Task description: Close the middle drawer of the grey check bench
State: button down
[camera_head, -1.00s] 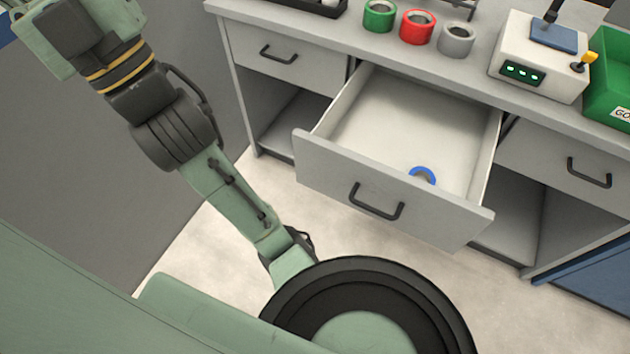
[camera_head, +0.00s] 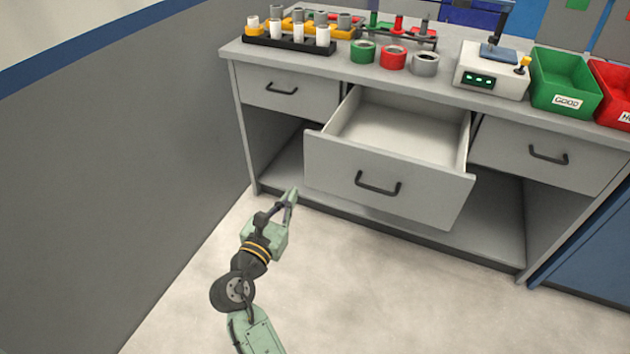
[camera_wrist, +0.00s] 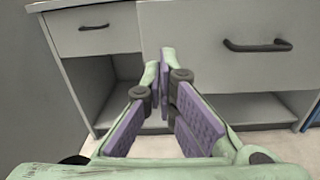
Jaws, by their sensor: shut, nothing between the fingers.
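The middle drawer (camera_head: 388,178) of the grey check bench (camera_head: 428,79) is pulled well out, with its front panel and dark handle facing me. Its visible inside looks empty in the head view; the part behind the front panel is hidden. My gripper (camera_head: 292,194) is low, in front of the bench and left of the drawer front, apart from it. In the wrist view the gripper's fingertips (camera_wrist: 165,68) are together with nothing between them, and the drawer front (camera_wrist: 222,50) with its handle fills the upper right.
The left drawer (camera_head: 285,90) and right drawer (camera_head: 540,150) are shut. Green, red and grey rings (camera_head: 393,57), a tester box (camera_head: 490,74), and a green bin (camera_head: 565,82) stand on top. Open shelves lie below. The floor in front is clear.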

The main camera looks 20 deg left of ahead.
jog(key=p, duration=0.2)
send_near(321, 158)
jog(key=shift+h, duration=0.3)
jog(key=w, duration=0.7)
